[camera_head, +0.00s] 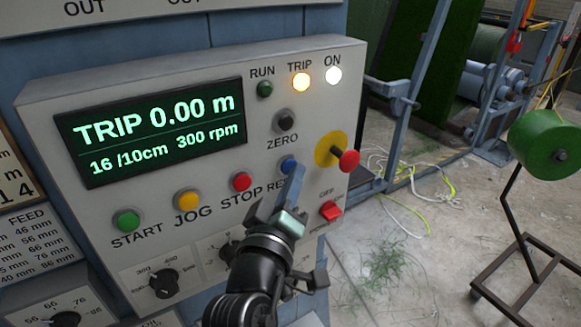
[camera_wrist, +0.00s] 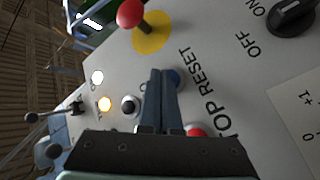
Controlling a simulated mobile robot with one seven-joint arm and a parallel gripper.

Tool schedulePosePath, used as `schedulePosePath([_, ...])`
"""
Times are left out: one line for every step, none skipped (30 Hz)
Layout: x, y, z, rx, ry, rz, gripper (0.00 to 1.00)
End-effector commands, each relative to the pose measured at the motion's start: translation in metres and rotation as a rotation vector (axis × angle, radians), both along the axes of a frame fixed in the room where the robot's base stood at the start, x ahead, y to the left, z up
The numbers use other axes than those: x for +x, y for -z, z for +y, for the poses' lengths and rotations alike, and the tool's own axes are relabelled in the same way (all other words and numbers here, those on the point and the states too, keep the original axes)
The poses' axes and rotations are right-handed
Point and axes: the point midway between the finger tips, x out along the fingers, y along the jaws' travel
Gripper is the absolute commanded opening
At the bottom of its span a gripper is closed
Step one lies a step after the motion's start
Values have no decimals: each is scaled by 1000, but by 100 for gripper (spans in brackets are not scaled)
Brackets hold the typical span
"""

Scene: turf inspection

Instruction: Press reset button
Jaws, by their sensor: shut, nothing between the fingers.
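The blue reset button (camera_head: 287,163) is at the right end of the button row on the grey control panel (camera_head: 190,75). Its "RESET" label is partly hidden by my gripper in the head view. My gripper (camera_head: 297,170) is shut and empty, its fingertips at the button and partly covering it. In the wrist view, the closed fingertips (camera_wrist: 163,72) lie right beside the blue button (camera_wrist: 177,78), overlapping its edge. I cannot tell whether they touch it. The display (camera_head: 150,130) reads "TRIP 0.00 m", and the TRIP lamp (camera_head: 301,82) glows orange.
Left of the blue button are the red STOP (camera_head: 241,181), yellow JOG (camera_head: 187,201) and green START (camera_head: 126,221) buttons. The black ZERO button (camera_head: 286,120) is above. A red mushroom button (camera_head: 349,161) on a yellow disc protrudes close by on the right. A red switch (camera_head: 330,211) sits below it.

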Motion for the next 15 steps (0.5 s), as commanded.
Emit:
schedulePosePath([1, 0, 1, 0, 0, 0, 0])
schedulePosePath([1, 0, 1, 0, -1, -1, 0])
schedulePosePath([1, 0, 1, 0, -1, -1, 0])
schedulePosePath([2, 0, 1, 0, -1, -1, 0])
schedulePosePath([2, 0, 1, 0, 0, -1, 0])
schedulePosePath([2, 0, 2, 0, 0, -1, 0])
schedulePosePath([3, 0, 2, 0, 0, -1, 0])
schedulePosePath([3, 0, 2, 0, 0, -1, 0])
schedulePosePath([3, 0, 3, 0, 0, -1, 0])
schedulePosePath([4, 0, 3, 0, 0, -1, 0])
schedulePosePath([4, 0, 3, 0, -1, -2, 0])
schedulePosePath([4, 0, 3, 0, -2, -1, 0])
schedulePosePath([4, 0, 4, 0, -2, -1, 0])
schedulePosePath([5, 0, 4, 0, -2, -1, 0])
schedulePosePath([5, 0, 4, 0, -2, -1, 0])
